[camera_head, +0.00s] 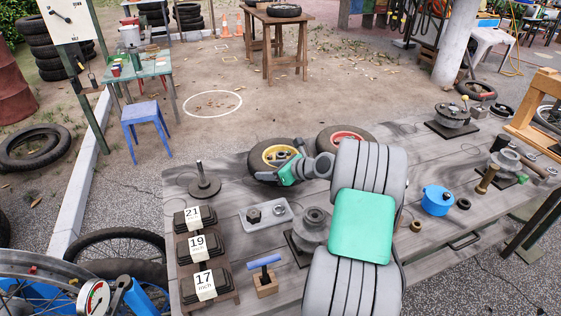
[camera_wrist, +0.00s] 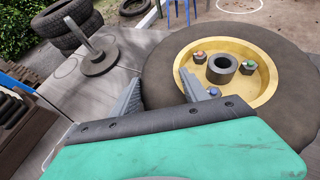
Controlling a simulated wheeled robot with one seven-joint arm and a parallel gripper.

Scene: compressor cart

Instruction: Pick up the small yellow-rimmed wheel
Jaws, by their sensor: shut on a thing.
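The small yellow-rimmed wheel (camera_head: 268,153) has a dark tyre and lies with its rim facing up at the far edge of the workbench (camera_head: 235,175). In the wrist view the wheel (camera_wrist: 265,75) shows a dark hub and several coloured nuts in its yellow rim. My gripper (camera_head: 280,177) is at the near side of this wheel. Its fingers (camera_wrist: 160,88) are shut on the tyre wall, one outside the tyre and one at the rim side. I cannot tell whether the wheel touches the bench.
A red-rimmed wheel (camera_head: 344,137) sits close to the right. A spindle stand (camera_head: 204,185) is to the left. A blue pot (camera_head: 438,200) is to the right.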

